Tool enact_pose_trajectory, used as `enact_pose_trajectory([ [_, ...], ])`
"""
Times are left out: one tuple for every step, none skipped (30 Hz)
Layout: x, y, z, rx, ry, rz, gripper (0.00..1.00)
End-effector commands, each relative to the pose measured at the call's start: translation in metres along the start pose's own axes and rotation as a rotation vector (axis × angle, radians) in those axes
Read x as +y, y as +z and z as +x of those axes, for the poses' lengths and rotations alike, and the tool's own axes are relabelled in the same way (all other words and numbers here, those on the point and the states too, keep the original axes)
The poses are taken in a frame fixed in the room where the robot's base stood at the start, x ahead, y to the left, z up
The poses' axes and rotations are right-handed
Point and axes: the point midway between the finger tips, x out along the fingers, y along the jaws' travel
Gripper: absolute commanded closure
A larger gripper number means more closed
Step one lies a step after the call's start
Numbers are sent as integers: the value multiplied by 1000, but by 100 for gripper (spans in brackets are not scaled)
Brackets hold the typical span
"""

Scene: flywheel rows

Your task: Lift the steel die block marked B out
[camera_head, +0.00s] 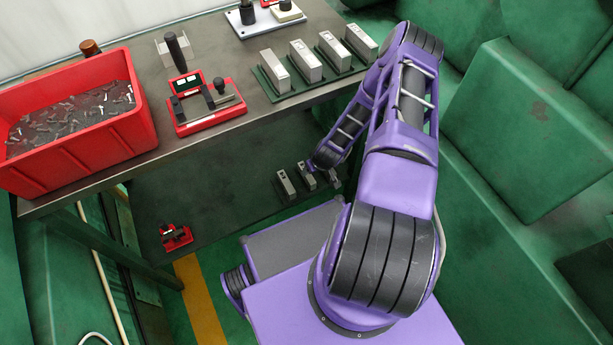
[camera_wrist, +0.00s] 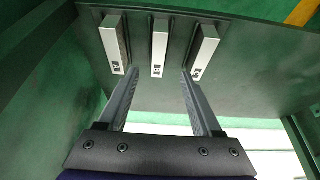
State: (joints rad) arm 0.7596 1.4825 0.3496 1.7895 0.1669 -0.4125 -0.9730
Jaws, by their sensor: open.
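Three long steel blocks stand side by side on the lower shelf in the wrist view, each with a small dark mark on its near end. The middle block (camera_wrist: 159,45) has a mark that seems to read B, though it is tiny. The left block (camera_wrist: 114,42) and the right block (camera_wrist: 206,50) flank it. My gripper (camera_wrist: 160,72) is open and empty, its fingertips apart on either side of the middle block's near end in the picture; I cannot tell the remaining distance. In the head view my arm reaches under the table top beside these blocks (camera_head: 285,185), and my gripper is hidden.
Above the shelf, the table (camera_head: 120,188) carries several similar blocks on a green tray (camera_head: 268,88), a red fixture (camera_head: 212,122) and a red bin (camera_head: 85,150) of metal parts. A small red item (camera_head: 174,237) sits on the lower shelf (camera_head: 215,195), bare in its middle.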

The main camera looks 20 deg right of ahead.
Motion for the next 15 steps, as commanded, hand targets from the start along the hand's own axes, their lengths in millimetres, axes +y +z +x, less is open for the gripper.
enact_pose_trajectory([
  [0, 2, 15, -1, -1, 2, 34],
  [-1, 2, 22, -1, -2, 2, 34],
  [-1, 2, 30, -1, -1, 1, 34],
  [-1, 2, 35, -1, -1, 2, 34],
  [-1, 1, 40, -1, -1, 2, 34],
  [-1, 1, 47, 0, -1, 0, 34],
  [-1, 1, 50, -1, -1, 0, 34],
  [-1, 0, 54, 0, -1, 1, 34],
  [-1, 1, 57, -1, -2, 0, 34],
  [-1, 1, 59, -1, -2, -1, 34],
  [0, 0, 61, -1, -1, -1, 34],
  [0, 0, 62, -1, -1, -1, 34],
  [0, 0, 63, -1, -1, -1, 34],
  [0, 0, 66, -1, -1, 0, 34],
  [0, 0, 70, -1, -1, 0, 34],
])
